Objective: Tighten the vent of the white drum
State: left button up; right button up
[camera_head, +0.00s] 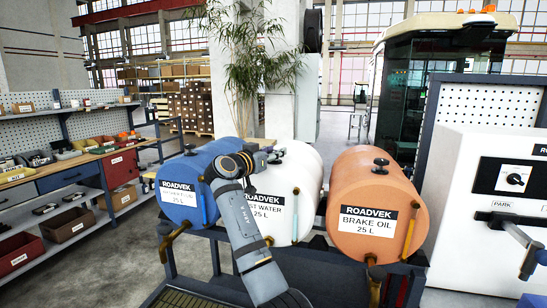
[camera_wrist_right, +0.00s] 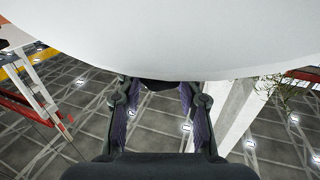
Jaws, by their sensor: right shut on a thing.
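The white drum (camera_head: 295,190) lies on its side in the middle of the rack, between a blue drum and an orange drum. Its label is partly hidden behind my right arm. My right gripper (camera_head: 268,153) is at the top of the white drum, at the dark vent (camera_head: 278,154). In the right wrist view, the pale drum surface (camera_wrist_right: 165,45) fills the upper part. The fingers of the gripper (camera_wrist_right: 160,92) stand on both sides of a dark piece, the vent (camera_wrist_right: 160,86), mostly hidden by the drum's curve. My left gripper is not in view.
The blue drum (camera_head: 183,203) and the orange drum (camera_head: 375,190) stand close on either side, each with a black vent on top. Brass taps project at the front of the rack (camera_head: 320,254). A white cabinet (camera_head: 480,185) is at the right, shelves with bins (camera_head: 70,227) at the left.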

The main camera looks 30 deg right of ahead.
jog(key=shift+f, duration=0.1)
dwell(0.4)
jog(key=o, duration=1.2)
jog(key=shift+d, duration=0.1)
jog(key=v, duration=1.2)
jog(key=shift+w, duration=0.15)
